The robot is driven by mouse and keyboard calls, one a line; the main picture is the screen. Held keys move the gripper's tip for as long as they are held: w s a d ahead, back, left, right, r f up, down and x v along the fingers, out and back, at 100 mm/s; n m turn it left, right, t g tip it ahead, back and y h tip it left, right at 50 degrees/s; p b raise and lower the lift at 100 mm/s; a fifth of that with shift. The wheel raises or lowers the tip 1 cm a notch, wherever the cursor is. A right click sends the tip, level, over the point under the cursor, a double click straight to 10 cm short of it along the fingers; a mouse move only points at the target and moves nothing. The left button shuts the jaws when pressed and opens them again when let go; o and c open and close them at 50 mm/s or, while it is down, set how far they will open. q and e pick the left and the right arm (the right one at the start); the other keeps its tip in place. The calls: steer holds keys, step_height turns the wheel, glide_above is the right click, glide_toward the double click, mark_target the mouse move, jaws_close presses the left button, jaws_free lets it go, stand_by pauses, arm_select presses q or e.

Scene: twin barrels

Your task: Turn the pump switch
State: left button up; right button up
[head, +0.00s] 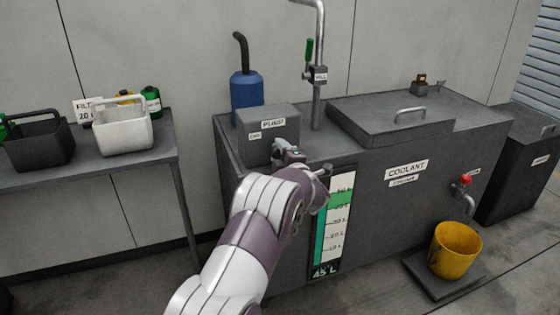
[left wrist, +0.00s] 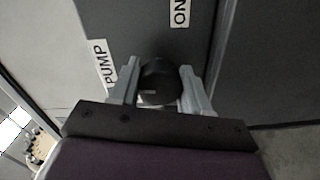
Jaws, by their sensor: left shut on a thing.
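The pump switch is a round black knob (left wrist: 159,82) with a pale mark, on the front of a grey box. In the left wrist view it sits between the two fingers of my left gripper (left wrist: 158,88), which is shut on it. A PUMP label (left wrist: 107,65) is beside the knob and an ON label (left wrist: 181,12) is further along the panel. In the head view the grey pump box (head: 268,118) stands on the tank's left end, and my left gripper (head: 287,150) is at its front, hiding the knob. My right gripper is not in view.
The coolant tank (head: 420,205) has a lid with a handle (head: 409,113) and a level gauge (head: 335,225) in front. A yellow bucket (head: 455,252) is on the right; a side table (head: 165,155) is left.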

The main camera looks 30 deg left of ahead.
arm_select(q)
steer(key=shift+f+n+b, duration=0.15)
steer(key=shift+n+b, duration=0.2)
steer(key=shift+n, duration=0.05)
stand_by(0.4)
steer(key=o, duration=1)
steer(key=shift+o, duration=0.2)
steer(key=shift+d, duration=0.1)
steer(key=p+v, duration=0.2)
steer(key=v, duration=1)
steer(key=shift+s+d, duration=0.15)
steer(key=shift+s, duration=0.1)
